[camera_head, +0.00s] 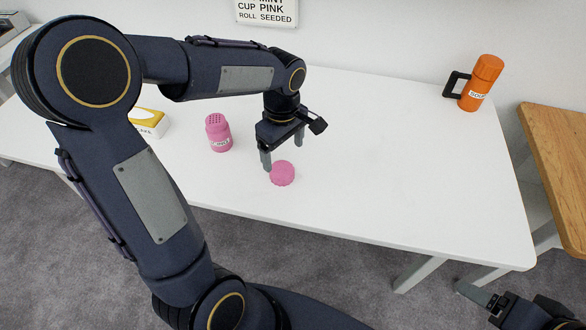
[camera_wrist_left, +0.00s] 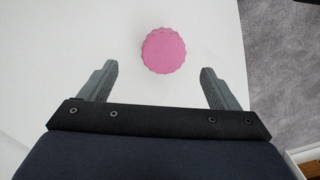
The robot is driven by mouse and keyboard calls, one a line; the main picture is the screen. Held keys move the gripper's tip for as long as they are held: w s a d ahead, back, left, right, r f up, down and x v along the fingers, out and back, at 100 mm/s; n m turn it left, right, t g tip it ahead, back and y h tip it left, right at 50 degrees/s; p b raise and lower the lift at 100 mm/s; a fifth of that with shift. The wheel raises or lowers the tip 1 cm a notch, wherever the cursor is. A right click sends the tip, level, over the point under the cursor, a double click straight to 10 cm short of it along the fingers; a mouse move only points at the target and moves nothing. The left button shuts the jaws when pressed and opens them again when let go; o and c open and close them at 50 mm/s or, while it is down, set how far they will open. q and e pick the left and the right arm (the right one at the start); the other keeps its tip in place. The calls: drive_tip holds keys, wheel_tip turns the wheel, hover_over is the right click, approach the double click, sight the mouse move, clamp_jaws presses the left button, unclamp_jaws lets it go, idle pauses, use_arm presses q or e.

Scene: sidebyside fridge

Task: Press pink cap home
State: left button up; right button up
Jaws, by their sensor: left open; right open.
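A pink cap (camera_head: 282,173) with a scalloped edge lies on the white table near its front edge. It also shows in the left wrist view (camera_wrist_left: 163,50), ahead of and between the fingers. A pink shaker bottle (camera_head: 218,133) with a holed top and a white label stands upright to the left of the cap. My left gripper (camera_head: 283,148) is open and empty, pointing down just behind the cap. My right gripper (camera_head: 478,298) is open, off the table at the lower right, partly cut off by the frame.
An orange bottle (camera_head: 482,83) with a black handle stands at the back right. A yellow and white box (camera_head: 150,122) is at the left, partly behind my arm. A sign (camera_head: 267,12) hangs on the wall. A wooden table (camera_head: 558,150) stands at the right.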

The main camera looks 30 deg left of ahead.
sight(282, 169)
use_arm(q)
drive_tip(key=f, duration=0.6)
drive_tip(key=shift+s+a+f, duration=0.2)
drive_tip(key=shift+s+f, duration=0.05)
drive_tip(key=shift+f, duration=0.1)
drive_tip(key=c, duration=1)
drive_tip(key=shift+c, duration=0.2)
drive_tip(key=shift+r, duration=0.15)
drive_tip(key=shift+r, duration=0.6)
drive_tip(key=s+a+r, duration=0.2)
drive_tip(key=s+r, duration=0.9)
drive_tip(key=s, duration=0.2)
drive_tip(key=shift+s+a+r+p, duration=0.3)
drive_tip(key=shift+s, duration=0.1)
